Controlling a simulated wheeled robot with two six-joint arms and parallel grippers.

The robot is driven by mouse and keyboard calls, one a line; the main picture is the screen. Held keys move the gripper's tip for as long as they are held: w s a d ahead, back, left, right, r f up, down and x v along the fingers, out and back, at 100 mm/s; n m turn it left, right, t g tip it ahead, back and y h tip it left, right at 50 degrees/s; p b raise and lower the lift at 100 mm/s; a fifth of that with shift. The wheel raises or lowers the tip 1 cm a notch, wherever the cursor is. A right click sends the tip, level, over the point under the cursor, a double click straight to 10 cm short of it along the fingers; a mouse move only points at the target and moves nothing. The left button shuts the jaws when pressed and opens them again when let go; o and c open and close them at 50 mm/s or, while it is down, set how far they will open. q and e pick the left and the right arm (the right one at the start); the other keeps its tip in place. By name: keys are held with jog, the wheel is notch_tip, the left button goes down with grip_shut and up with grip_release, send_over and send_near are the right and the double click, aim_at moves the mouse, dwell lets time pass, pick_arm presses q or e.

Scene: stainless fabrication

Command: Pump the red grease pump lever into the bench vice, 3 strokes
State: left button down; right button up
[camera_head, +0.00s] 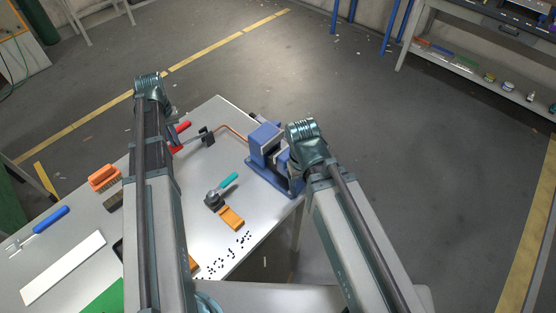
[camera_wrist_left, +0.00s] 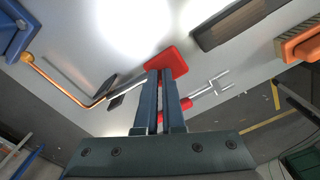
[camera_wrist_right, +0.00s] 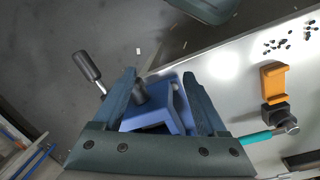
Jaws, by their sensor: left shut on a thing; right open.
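The red grease pump (camera_head: 183,127) is at the far edge of the bench, partly hidden by my left arm; it also shows in the left wrist view (camera_wrist_left: 170,61). My left gripper (camera_wrist_left: 161,76) is shut at the red pump; the gripped part, seemingly its lever, is mostly hidden between the fingers. A copper line (camera_head: 232,130) runs from a black block (camera_head: 207,137) to the blue bench vice (camera_head: 265,145). My right gripper (camera_wrist_right: 165,85) is open above the vice (camera_wrist_right: 160,110), its fingers apart on either side in view; whether they touch it is unclear.
An orange brush (camera_head: 104,177), a blue-handled tool (camera_head: 52,218) and a white strip (camera_head: 62,268) lie on the left. A teal-handled tool (camera_head: 228,181), an orange piece (camera_head: 231,217) and scattered black bits (camera_head: 238,245) lie in front of the vice.

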pick_arm(q)
jog(key=shift+w, duration=0.1)
jog(key=shift+r+p, duration=1.6)
notch_tip(320, 180, up, 6)
jog(key=p, duration=0.6)
jog(key=s+d+f+m+b, duration=0.2)
jog(key=s+d, duration=0.3)
jog(key=d, duration=0.5)
jog(key=s+d+f+m+b, duration=0.2)
jog(key=s+d, duration=0.4)
jog(key=d, duration=0.4)
jog(key=s+d+f+m+y+b, duration=0.1)
jog(key=s+d, duration=0.4)
jog(key=d, duration=0.5)
jog(key=f+m+b, duration=0.1)
jog(key=m, duration=0.1)
jog(key=shift+s+d+m, duration=0.25)
jog(key=shift+s+m, duration=0.05)
jog(key=shift+m, duration=0.1)
